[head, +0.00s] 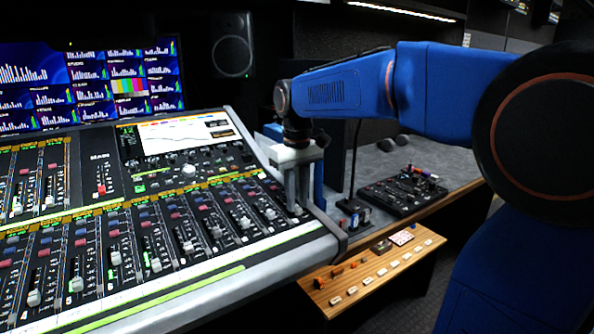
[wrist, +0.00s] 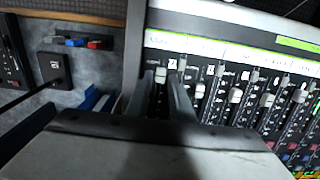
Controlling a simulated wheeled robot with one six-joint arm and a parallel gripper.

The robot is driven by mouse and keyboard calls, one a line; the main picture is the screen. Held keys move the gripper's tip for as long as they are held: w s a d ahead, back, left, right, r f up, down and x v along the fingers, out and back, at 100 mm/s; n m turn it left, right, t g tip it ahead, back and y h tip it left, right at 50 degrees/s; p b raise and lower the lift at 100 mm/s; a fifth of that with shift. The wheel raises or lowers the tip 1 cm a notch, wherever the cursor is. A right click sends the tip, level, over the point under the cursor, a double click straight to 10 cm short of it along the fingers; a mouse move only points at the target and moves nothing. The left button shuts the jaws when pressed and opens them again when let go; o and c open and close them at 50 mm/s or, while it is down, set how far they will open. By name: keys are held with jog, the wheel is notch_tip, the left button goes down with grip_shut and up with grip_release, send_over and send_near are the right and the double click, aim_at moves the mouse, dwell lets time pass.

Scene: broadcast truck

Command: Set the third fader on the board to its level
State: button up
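The mixing board (head: 195,285) fills the left of the head view, with rows of faders. My gripper (head: 297,208) points down over the right end of its front row. In the wrist view my gripper (wrist: 160,78) has its two fingers apart, on either side of the rightmost channel's pale fader cap (wrist: 160,73); I see no firm contact. More fader caps stand in line beside it, such as one (wrist: 199,90) just right of the fingers and another (wrist: 235,95). In the head view neighbouring caps (head: 270,214) show left of my gripper. I cannot tell which fader counts as third.
A wooden panel (head: 375,275) with small sliders juts out right of the board's front corner. A black control unit (head: 402,190) sits on the grey desk behind it. Screens (head: 90,85) and a speaker (head: 232,45) stand behind the board.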

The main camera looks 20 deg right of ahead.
aim_at(297, 207)
notch_tip(297, 207, up, 16)
jog(key=shift+r, duration=0.25)
dwell(0.6)
jog(key=s+d+f+m+t, duration=0.1)
jog(key=s+d+f+t, duration=0.1)
jog(key=s+f, duration=1)
jog(key=s+d+f+m+t, duration=0.1)
jog(key=s+d+f+t, duration=0.1)
jog(key=s+f, duration=1.1)
notch_tip(297, 207, down, 3)
jog(key=shift+s+d+r+m+t, duration=0.1)
jog(key=shift+s+d+m+t, duration=0.15)
jog(key=shift+d+m+t, duration=0.2)
